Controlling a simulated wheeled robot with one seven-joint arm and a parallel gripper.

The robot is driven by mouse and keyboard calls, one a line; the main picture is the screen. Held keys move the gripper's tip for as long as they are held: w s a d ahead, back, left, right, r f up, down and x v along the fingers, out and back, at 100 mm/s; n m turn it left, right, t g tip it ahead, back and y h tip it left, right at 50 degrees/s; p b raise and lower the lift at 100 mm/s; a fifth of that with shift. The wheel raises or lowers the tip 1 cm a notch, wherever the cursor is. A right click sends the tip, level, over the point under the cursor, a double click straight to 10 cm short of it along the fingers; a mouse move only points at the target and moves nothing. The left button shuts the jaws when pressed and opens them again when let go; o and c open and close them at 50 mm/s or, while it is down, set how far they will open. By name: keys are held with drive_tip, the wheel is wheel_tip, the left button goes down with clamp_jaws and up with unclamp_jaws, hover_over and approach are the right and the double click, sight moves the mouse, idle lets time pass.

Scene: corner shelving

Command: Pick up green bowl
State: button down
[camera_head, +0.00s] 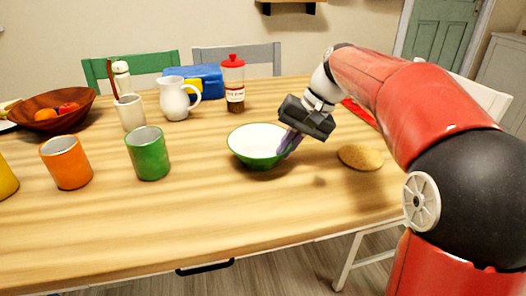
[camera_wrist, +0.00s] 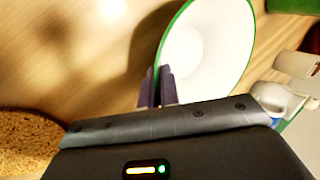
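The green bowl (camera_head: 254,157), white inside with a green rim, sits upright on the table in the head view, right of the green cup. It also shows in the wrist view (camera_wrist: 210,45), with its near rim at the fingertips. My gripper (camera_head: 287,148) reaches down from the right to the bowl's right rim. In the wrist view the two fingers of my gripper (camera_wrist: 158,80) are close together, one on each side of the rim, and look shut on it. The bowl appears to rest on the table.
On the wooden table (camera_head: 200,215), a green cup (camera_head: 148,153) and an orange cup (camera_head: 66,162) stand left of the bowl. A white pitcher (camera_head: 175,99) and a red-capped jar (camera_head: 234,84) stand behind. A bread piece (camera_head: 360,157) lies right. The front is clear.

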drive_tip(key=shift+r, duration=0.1)
wheel_tip(320, 180, up, 20)
drive_tip(key=p, duration=0.1)
drive_tip(key=shift+p, duration=0.4)
